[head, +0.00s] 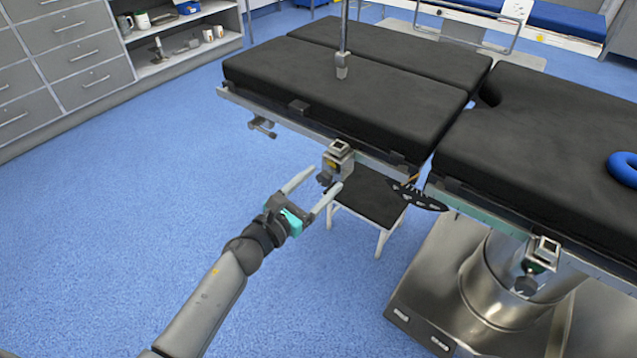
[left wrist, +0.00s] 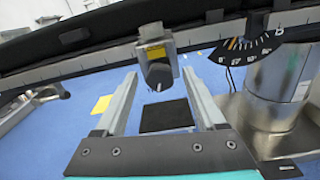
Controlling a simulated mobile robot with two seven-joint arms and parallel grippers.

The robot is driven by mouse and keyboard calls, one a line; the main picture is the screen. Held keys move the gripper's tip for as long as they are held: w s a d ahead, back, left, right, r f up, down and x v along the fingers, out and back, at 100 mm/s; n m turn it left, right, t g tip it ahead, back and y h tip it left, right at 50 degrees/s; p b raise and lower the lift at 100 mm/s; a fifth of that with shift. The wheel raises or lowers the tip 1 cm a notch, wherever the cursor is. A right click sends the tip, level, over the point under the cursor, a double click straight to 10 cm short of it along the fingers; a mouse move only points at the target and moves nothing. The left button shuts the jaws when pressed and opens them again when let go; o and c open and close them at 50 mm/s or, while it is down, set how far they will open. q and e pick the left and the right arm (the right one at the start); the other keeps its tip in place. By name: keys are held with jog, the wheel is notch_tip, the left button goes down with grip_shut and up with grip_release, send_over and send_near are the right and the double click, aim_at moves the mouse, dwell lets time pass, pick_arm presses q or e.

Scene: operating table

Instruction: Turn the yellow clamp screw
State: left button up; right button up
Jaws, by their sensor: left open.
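The clamp with the yellow label (head: 341,154) sits on the side rail of the operating table (head: 340,100). Its dark screw knob (head: 324,178) points out toward my left gripper (head: 325,178). The clamp also shows in the left wrist view (left wrist: 168,47), with the knob (left wrist: 158,76) below it. My left gripper is open and empty, with its two fingers pointing at the knob. In both views the knob appears between the fingertips. I see no contact, and cannot tell whether the tips reach past it. My right gripper is not in view.
A second clamp (head: 540,254) is on the rail at right. A black angle scale (head: 420,197) hangs beside the table joint. A dark-topped stool (head: 367,203) stands below. A metal pole (head: 344,40) rises over the table. The blue floor (head: 150,170) at left is clear.

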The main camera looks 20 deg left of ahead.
pick_arm(q)
grip_shut()
dwell(0.6)
